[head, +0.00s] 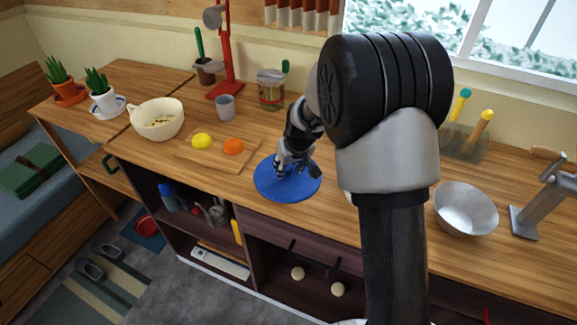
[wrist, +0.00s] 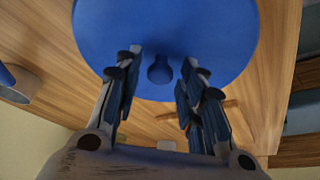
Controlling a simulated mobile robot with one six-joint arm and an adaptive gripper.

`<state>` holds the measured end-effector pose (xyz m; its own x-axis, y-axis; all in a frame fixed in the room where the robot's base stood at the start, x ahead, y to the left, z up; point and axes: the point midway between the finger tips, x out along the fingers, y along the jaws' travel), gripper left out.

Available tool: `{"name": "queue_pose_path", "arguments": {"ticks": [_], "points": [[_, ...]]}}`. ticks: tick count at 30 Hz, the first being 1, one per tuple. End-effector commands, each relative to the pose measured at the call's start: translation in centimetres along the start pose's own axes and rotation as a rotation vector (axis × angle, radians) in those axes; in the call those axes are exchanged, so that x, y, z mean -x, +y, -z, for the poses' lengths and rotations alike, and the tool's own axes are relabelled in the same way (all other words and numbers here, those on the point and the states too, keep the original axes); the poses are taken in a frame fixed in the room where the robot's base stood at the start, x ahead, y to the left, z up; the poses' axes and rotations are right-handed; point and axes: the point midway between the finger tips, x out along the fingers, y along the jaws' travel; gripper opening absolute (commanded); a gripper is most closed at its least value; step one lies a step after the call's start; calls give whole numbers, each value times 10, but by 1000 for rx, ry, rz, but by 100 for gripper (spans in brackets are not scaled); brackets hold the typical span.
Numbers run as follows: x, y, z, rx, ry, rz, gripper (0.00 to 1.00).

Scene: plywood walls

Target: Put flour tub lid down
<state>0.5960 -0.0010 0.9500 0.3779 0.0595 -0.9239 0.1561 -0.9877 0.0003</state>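The blue round lid (head: 268,186) appears to lie flat on the wooden counter near its front edge. In the wrist view the lid (wrist: 215,35) fills the top middle, with its small blue knob (wrist: 159,70) between my fingers. My gripper (head: 293,167) is over the lid in the head view and hides part of it. In the wrist view my gripper (wrist: 158,72) is open, with a visible gap on both sides of the knob. No tub that I can surely call the flour tub is in view.
A cutting board (head: 217,158) with yellow and orange pieces lies left of the lid. A cream bowl (head: 157,127), a grey cup (head: 225,112) and a jar (head: 271,98) stand behind. A metal bowl (head: 465,209) stands at right. My arm hides the counter between.

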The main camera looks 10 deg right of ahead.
Motion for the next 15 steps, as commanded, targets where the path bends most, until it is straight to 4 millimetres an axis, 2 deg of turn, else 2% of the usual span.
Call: {"name": "queue_pose_path", "arguments": {"ticks": [11,15], "points": [[2,0,1,0,0,0,42],[18,0,3,0,3,-1,42]]}}
